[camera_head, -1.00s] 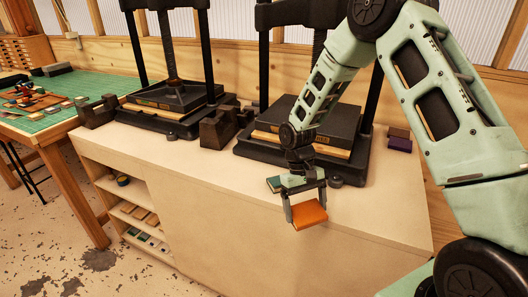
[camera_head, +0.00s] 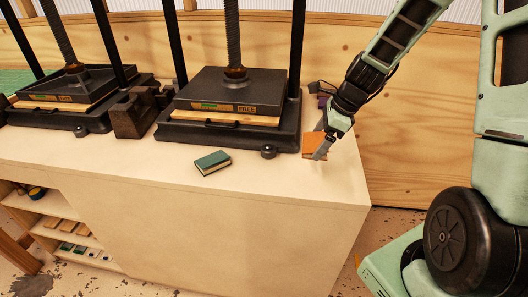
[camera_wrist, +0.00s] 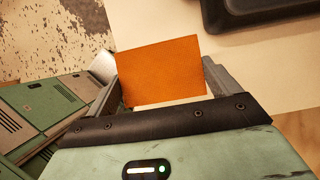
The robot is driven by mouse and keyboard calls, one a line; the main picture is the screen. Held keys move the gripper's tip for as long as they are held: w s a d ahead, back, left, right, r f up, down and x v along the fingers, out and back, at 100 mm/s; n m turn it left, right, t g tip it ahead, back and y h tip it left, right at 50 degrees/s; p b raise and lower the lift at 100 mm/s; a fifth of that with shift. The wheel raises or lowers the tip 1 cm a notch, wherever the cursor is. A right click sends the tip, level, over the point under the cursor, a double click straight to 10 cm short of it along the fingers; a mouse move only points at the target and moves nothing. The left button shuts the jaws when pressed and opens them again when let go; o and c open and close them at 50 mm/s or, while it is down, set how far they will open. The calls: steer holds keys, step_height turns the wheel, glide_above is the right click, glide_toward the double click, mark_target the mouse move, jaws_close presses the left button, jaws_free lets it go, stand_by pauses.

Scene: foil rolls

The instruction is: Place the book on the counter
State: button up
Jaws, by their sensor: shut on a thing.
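An orange book (camera_head: 313,145) is between the fingers of my gripper (camera_head: 322,148), at the right end of the counter (camera_head: 235,205). In the wrist view the orange book (camera_wrist: 160,70) spans the space between the two fingers of my gripper (camera_wrist: 160,82), and the pale counter (camera_wrist: 150,22) shows behind it. My gripper is shut on the book. I cannot tell whether the book touches the counter top. A green book (camera_head: 212,162) lies flat on the counter in front of the right press.
Two black presses stand at the back, the right one (camera_head: 225,105) just left of my gripper. A dark purple block (camera_head: 323,101) sits behind my gripper. The counter front is mostly clear. Shelves (camera_head: 65,225) hold small items at lower left.

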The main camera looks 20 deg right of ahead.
mark_target(308, 175)
step_height(308, 175, down, 10)
steer(key=shift+a+p, duration=0.1)
steer(key=shift+p, duration=0.2)
stand_by(0.4)
steer(key=o, duration=0.8)
steer(key=shift+f, duration=0.1)
steer(key=shift+c, duration=0.2)
